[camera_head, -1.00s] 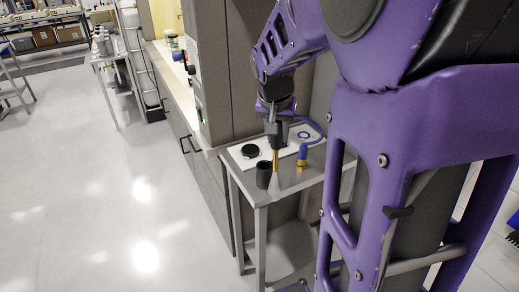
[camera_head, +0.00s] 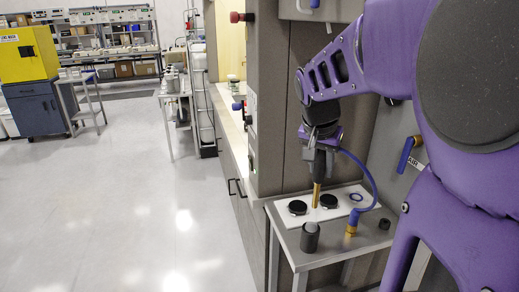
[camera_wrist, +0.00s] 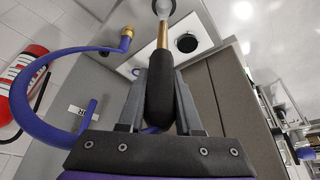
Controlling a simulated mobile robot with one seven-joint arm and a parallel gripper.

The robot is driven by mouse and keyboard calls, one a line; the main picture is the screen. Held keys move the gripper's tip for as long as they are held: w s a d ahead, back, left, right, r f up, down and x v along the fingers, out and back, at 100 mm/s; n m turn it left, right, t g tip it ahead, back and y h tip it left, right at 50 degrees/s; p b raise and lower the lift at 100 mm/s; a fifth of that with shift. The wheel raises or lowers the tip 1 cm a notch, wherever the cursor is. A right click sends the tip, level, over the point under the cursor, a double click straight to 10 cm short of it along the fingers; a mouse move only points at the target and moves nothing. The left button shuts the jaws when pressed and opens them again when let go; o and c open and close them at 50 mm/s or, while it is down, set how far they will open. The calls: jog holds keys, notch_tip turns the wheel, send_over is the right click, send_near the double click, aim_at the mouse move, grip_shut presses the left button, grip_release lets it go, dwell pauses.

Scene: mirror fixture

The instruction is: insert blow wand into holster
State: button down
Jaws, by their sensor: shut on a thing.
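The blow wand has a black handle (camera_wrist: 160,92) and a brass tube. My gripper (camera_wrist: 160,110) is shut on the handle in the wrist view, with the tube pointing away from the jaws. In the head view the brass tube (camera_head: 316,195) hangs down, roughly upright, from my gripper (camera_head: 319,160). A dark upright cup (camera_head: 310,240), which looks like the holster, stands on the metal side table (camera_head: 348,244). The tube's lower end appears above and slightly behind the cup, apart from it. A blue hose (camera_head: 366,178) arcs to a brass fitting (camera_head: 351,230) on the table.
A white plate (camera_head: 343,209) on the table carries black discs (camera_head: 297,207) and a blue ring (camera_head: 356,197). A small dark knob (camera_head: 384,224) is at right. A grey cabinet wall (camera_head: 278,110) stands close behind. Open floor (camera_head: 130,210) lies left. A red extinguisher (camera_wrist: 22,85) shows in the wrist view.

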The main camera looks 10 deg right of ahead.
aim_at(318, 186)
jog(key=shift+f+b, duration=2.2)
jog(key=shift+f, duration=0.7)
notch_tip(318, 186, down, 9)
jog(key=b, duration=0.6)
jog(key=shift+r+b, duration=0.2)
jog(key=shift+b, duration=0.1)
dwell(1.8)
jog(key=c, duration=0.5)
grip_release()
